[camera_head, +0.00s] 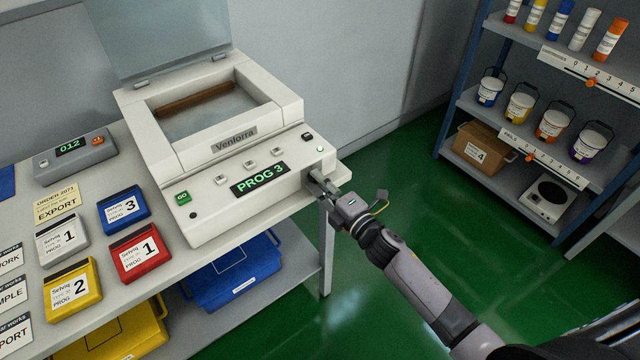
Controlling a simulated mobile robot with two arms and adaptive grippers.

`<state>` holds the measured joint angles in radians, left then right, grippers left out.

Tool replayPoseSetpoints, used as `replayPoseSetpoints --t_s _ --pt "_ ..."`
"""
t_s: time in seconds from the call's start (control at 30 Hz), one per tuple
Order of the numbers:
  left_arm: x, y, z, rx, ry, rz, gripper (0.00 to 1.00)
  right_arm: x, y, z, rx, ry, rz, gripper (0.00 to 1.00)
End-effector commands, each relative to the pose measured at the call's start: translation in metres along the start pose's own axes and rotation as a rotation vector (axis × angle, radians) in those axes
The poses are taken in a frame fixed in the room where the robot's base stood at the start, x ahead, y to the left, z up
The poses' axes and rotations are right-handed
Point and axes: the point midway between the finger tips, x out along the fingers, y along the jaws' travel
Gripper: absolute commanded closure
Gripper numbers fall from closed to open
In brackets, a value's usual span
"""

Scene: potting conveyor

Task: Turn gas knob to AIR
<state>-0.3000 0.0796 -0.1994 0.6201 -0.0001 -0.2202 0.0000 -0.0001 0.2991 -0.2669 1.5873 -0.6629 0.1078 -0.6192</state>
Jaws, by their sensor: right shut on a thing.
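The cream machine (218,140) marked Venlorra stands on the table, its lid raised. Its front panel display (259,180) reads PROG 3. My right gripper (322,182) reaches in from the lower right, at the right front corner of the machine. Its fingers are shut on the gas knob there, which they mostly hide. I cannot see how the knob is turned, and no AIR mark can be read. My left gripper is not in view.
A green GO button (183,197) is on the panel's left. Coloured cartridges, such as a red one (140,252), lie on the table (205,270) at left. A blue bin (232,272) is below. A shelf rack (455,100) with pails stands at right, with green floor between.

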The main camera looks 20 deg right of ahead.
Motion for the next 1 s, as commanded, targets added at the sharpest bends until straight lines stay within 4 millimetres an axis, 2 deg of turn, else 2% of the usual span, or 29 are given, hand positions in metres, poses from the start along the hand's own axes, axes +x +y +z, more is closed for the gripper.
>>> replayPoseSetpoints --t_s 0.5,0.53,0.8,1.0 --pt "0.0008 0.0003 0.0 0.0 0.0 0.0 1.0 -0.0004 -0.0013 -0.0006 -0.02 0.001 -0.002 1.0" --pt "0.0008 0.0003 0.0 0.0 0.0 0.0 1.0 -0.0004 -0.0014 -0.0006 -0.02 0.001 -0.002 0.77" --pt "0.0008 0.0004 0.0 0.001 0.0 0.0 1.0 -0.0002 -0.0008 -0.0003 -0.018 0.001 -0.001 0.59" --pt "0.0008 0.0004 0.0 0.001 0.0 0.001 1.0 -0.0002 -0.001 -0.0001 -0.018 0.0 -0.002 0.58"
